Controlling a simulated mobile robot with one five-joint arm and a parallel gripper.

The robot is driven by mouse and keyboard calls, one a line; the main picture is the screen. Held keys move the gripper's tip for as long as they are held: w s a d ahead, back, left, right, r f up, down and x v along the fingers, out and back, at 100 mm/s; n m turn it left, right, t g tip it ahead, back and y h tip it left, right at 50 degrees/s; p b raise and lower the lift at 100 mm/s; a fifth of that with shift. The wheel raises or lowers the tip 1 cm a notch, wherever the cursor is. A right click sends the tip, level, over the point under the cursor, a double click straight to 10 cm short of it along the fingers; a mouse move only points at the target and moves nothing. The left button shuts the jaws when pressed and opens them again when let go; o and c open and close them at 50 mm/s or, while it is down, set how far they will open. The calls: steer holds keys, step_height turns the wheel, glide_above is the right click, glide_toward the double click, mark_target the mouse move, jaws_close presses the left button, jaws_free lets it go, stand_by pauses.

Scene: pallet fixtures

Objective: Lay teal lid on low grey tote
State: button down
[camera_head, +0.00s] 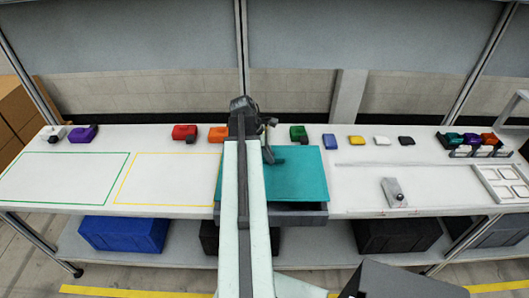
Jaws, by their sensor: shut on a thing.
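The teal lid (305,185) is a flat square panel over the middle of the bench, partly hidden behind my arm. The low grey tote (300,214) shows as a dark front wall below the lid's near edge; the lid covers most of its top. I cannot tell whether the lid rests on the rim or is a little above it. My gripper (268,155) is at the lid's upper middle, shut on the lid at its darker teal grip. My arm hides part of the fingers.
Several small coloured blocks, including a red one (184,132) and a blue one (329,142), line the bench's back. Green (65,153) and yellow (118,203) outlines lie empty at left. A grey fixture (393,190) and a pale tray (480,172) are at right.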

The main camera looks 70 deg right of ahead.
mark_target(268, 168)
steer(key=a+r+p, duration=0.2)
steer(key=r+p, duration=0.1)
steer(key=a+r+p, duration=0.1)
steer(key=r+p, duration=0.1)
steer(key=shift+s+a+r, duration=0.25)
steer(key=shift+s, duration=0.15)
step_height(268, 168, down, 7)
steer(key=b, duration=0.7)
steer(key=shift+f+b, duration=0.75)
steer(key=shift+b, duration=0.05)
stand_by(0.7)
steer(key=c, duration=1.3)
jaws_free()
steer(key=shift+o, duration=0.2)
steer(key=p+v, duration=0.7)
steer(key=v, duration=0.1)
steer(key=shift+d, duration=0.1)
steer(key=shift+f, duration=0.1)
